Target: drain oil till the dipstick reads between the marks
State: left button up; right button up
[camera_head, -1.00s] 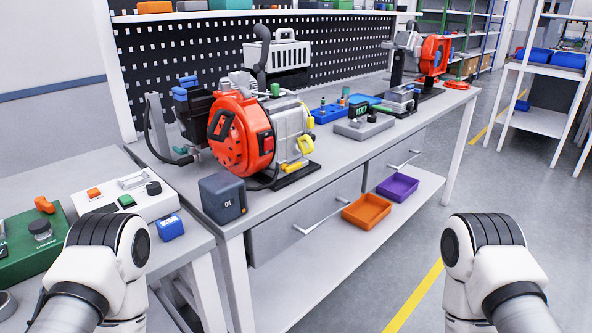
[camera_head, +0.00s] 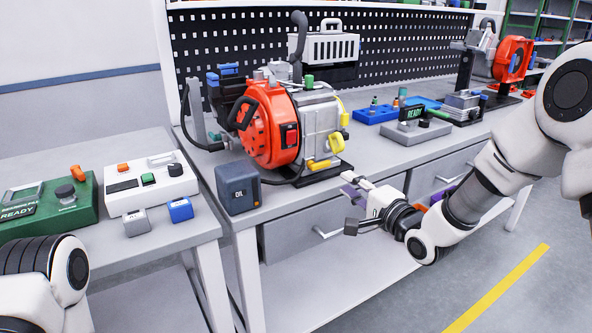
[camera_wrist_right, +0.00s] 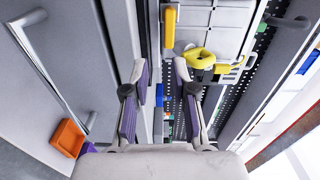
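The orange-red and grey engine (camera_head: 270,135) stands on the long workbench, mounted on a dark base. On its right side are a yellow ring-shaped handle (camera_head: 336,144) and a yellow bar-like part (camera_head: 320,165) low down; the wrist view shows the yellow ring (camera_wrist_right: 200,58) and yellow bar (camera_wrist_right: 169,28) too. A dark box marked OIL (camera_head: 238,187) stands at the bench's front-left corner. My right gripper (camera_head: 352,208) is open and empty in front of the bench edge, below the engine; its two fingers (camera_wrist_right: 160,80) are apart. The dipstick's oil reading cannot be seen. My left gripper is out of view.
A side table at left holds a green READY unit (camera_head: 62,205), a white switch box (camera_head: 150,185) and small grey and blue blocks. Blue trays (camera_head: 375,114) and a grey READY device (camera_head: 414,131) sit right of the engine. Drawers lie under the bench top.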

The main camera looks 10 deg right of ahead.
aim_at(327, 165)
jog(key=x, duration=0.5)
jog(key=r+x, duration=0.1)
jog(key=x, duration=0.2)
jog(key=shift+w+a+r, duration=0.1)
jog(key=shift+w+a, duration=0.05)
jog(key=shift+a, duration=0.05)
grip_shut()
